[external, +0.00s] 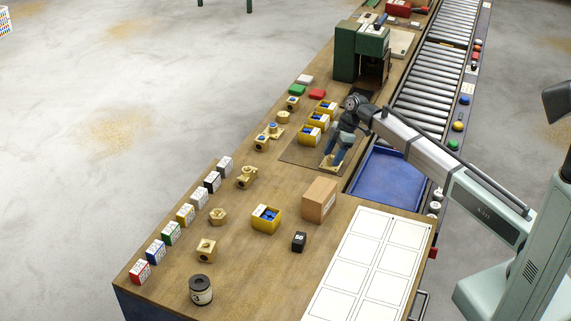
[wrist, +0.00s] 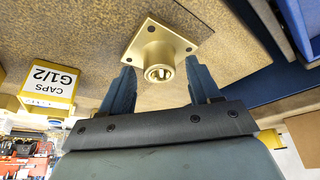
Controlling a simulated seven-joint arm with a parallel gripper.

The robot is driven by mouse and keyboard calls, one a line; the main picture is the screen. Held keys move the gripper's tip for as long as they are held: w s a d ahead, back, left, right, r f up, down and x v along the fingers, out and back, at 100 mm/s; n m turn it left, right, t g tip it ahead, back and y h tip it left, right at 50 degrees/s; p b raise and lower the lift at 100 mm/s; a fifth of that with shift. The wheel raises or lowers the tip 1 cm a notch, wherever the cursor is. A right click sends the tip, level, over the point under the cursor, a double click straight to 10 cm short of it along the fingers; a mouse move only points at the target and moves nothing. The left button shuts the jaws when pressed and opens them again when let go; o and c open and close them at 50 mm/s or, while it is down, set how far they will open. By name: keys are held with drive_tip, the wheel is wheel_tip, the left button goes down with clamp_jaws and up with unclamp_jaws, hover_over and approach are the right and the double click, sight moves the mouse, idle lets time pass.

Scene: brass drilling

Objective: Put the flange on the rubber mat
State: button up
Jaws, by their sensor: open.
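The flange (wrist: 158,52) is brass, with a square plate with corner holes and a short round neck. In the external view the flange (external: 328,167) lies below my gripper, at the right part of the dark brown rubber mat (external: 297,153). In the wrist view its plate is flat against a speckled brown surface and its neck points toward my gripper. My gripper (wrist: 161,76) is open, with one blue-grey finger on each side of the neck. It also shows in the external view (external: 333,162). I cannot tell if the fingers touch the flange.
Yellow bins (external: 309,135) stand along the mat's far left side; one labelled box (wrist: 50,82) shows in the wrist view. A blue tray (external: 388,180) lies right of the mat. A cardboard box (external: 319,200) stands in front. Brass fittings (external: 246,177) line the bench's left.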

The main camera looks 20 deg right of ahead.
drive_tip(key=shift+r, duration=0.1)
drive_tip(key=v, duration=1.2)
